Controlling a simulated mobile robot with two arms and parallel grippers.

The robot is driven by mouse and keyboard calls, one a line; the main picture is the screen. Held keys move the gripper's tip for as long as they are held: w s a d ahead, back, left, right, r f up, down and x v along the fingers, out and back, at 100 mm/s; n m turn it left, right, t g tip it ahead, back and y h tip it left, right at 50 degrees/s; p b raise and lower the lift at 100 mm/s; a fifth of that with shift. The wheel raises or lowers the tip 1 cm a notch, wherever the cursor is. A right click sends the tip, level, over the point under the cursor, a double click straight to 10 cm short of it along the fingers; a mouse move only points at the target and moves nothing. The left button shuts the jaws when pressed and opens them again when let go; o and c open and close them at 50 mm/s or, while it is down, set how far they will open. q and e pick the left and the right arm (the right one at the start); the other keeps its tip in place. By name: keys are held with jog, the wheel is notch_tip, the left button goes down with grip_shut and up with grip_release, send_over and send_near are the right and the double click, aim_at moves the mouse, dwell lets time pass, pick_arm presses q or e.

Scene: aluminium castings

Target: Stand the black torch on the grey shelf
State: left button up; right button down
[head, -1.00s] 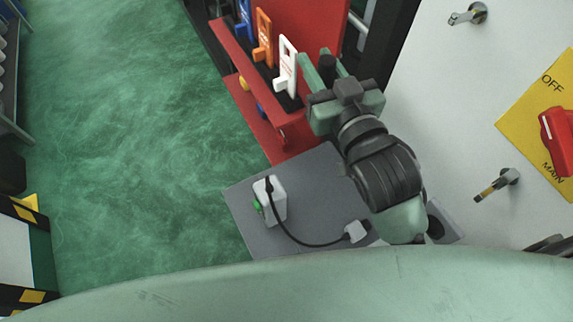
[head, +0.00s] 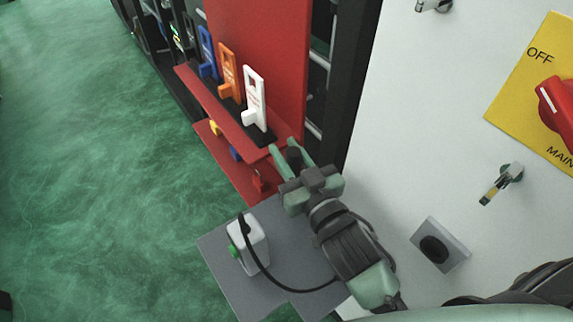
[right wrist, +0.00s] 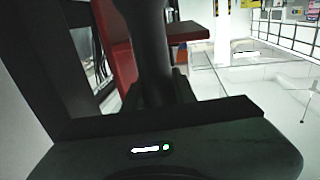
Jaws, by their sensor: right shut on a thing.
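The black torch (head: 293,155) is between the fingers of my right gripper (head: 287,149), which is shut on it. The torch is mostly hidden by the gripper in the head view. In the right wrist view it is a dark upright cylinder (right wrist: 150,50). The grey shelf (head: 300,235) is a flat plate in the lower middle of the head view, partly covered by my right arm. The gripper is beyond the shelf's far edge, near the red rack; its height above either is unclear. My left gripper is not in view.
A white box (head: 254,247) with a green button and black cable occupies the shelf's left part. A red rack (head: 228,115) with blue, orange and white tags stands beyond. The white wall on the right carries a socket (head: 440,246) and a red switch (head: 556,105).

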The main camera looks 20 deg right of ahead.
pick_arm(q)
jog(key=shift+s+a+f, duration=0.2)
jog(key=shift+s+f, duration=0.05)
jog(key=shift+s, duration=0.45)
pick_arm(e)
notch_tip(320, 180, down, 4)
jog(key=shift+r, duration=0.15)
jog(key=shift+f+b, duration=0.25)
jog(key=shift+b, duration=0.05)
jog(key=c, duration=1.1)
grip_release()
jog(key=shift+c, duration=0.2)
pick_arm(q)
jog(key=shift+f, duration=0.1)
pick_arm(e)
jog(key=shift+r, duration=0.15)
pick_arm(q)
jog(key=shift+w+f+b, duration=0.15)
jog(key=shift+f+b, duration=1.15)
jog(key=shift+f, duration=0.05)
pick_arm(e)
jog(key=s+d, duration=0.2)
jog(key=s, duration=1)
jog(key=shift+d, duration=0.15)
